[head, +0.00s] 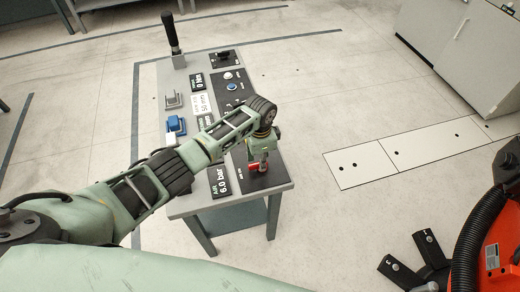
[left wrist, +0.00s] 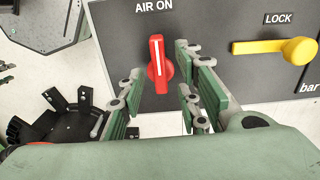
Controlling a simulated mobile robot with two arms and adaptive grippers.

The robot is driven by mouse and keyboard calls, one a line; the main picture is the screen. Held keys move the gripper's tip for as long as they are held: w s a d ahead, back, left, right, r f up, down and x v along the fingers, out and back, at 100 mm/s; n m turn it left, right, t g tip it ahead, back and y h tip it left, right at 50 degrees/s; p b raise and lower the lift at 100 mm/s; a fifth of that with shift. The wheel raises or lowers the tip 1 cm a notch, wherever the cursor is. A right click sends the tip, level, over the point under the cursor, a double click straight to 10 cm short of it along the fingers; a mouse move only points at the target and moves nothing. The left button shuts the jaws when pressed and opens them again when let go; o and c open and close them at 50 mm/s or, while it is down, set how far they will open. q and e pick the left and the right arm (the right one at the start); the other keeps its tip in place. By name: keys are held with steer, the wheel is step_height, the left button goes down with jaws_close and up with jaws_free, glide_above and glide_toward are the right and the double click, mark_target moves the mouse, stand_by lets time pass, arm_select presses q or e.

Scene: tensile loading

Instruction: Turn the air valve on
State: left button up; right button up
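The red air valve handle (left wrist: 156,62) is on a dark panel under the words AIR ON, in the left wrist view. Its white stripe runs nearly upright, towards the label. In the head view the red handle (head: 255,167) shows at the near end of the console. My left gripper (left wrist: 161,78) is open, with one finger on each side of the handle in the picture. Contact cannot be made out. In the head view my left gripper (head: 263,156) is right at the handle and partly covers it.
A yellow LOCK handle (left wrist: 280,48) is right of the valve in the left wrist view. The console (head: 178,82) carries a blue block (head: 176,125), knobs, display plates and a black upright lever (head: 171,32). Grey cabinets (head: 470,50) stand at the back right.

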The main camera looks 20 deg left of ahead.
arm_select(q)
step_height(320, 180, up, 11)
stand_by(0.3)
steer(key=shift+f, duration=0.1)
